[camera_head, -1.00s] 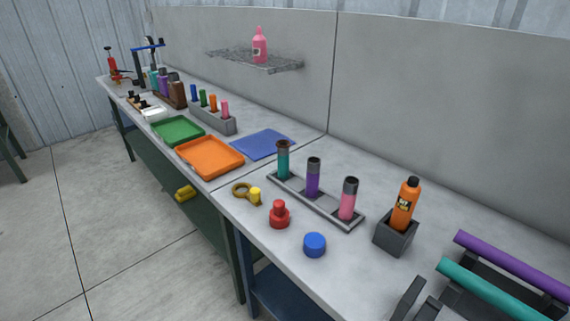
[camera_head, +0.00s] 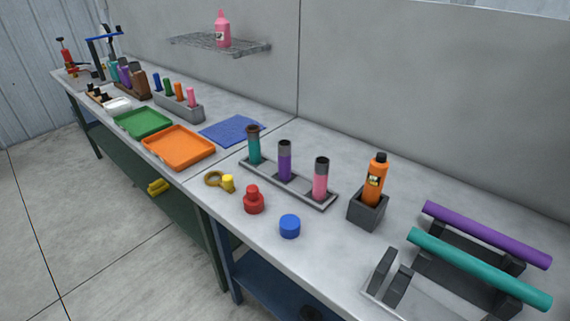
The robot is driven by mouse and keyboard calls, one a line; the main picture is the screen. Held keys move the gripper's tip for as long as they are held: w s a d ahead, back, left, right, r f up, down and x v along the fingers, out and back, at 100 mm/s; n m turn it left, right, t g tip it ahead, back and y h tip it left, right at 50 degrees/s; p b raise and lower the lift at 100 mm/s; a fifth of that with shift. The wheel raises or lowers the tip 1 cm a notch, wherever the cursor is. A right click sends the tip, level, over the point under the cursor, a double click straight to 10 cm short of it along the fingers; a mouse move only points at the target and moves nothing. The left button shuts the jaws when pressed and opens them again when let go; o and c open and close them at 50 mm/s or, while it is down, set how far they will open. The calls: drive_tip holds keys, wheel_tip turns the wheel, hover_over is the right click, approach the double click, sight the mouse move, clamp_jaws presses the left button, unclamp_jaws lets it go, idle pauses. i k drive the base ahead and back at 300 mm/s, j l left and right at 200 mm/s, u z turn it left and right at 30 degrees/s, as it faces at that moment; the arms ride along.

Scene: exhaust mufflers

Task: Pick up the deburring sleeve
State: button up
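I cannot tell for certain which item is the deburring sleeve. On the near bench are a blue round cap-like piece (camera_head: 290,226), a red stepped piece (camera_head: 253,200) and an ochre ring (camera_head: 214,179) next to a small yellow piece (camera_head: 228,184). Behind them a grey tray (camera_head: 312,196) holds three upright dark-topped cylinders: teal (camera_head: 254,147), purple (camera_head: 285,163) and pink (camera_head: 320,180). My gripper is not in view.
An orange bottle (camera_head: 376,178) stands in a dark square holder (camera_head: 367,210). At right, a purple tube (camera_head: 485,233) and a teal tube (camera_head: 478,268) lie on dark supports. Orange (camera_head: 178,147) and green (camera_head: 142,123) trays and a blue mat (camera_head: 232,131) lie farther left.

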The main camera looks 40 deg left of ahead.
sight(254, 201)
drive_tip(key=u, duration=1.25)
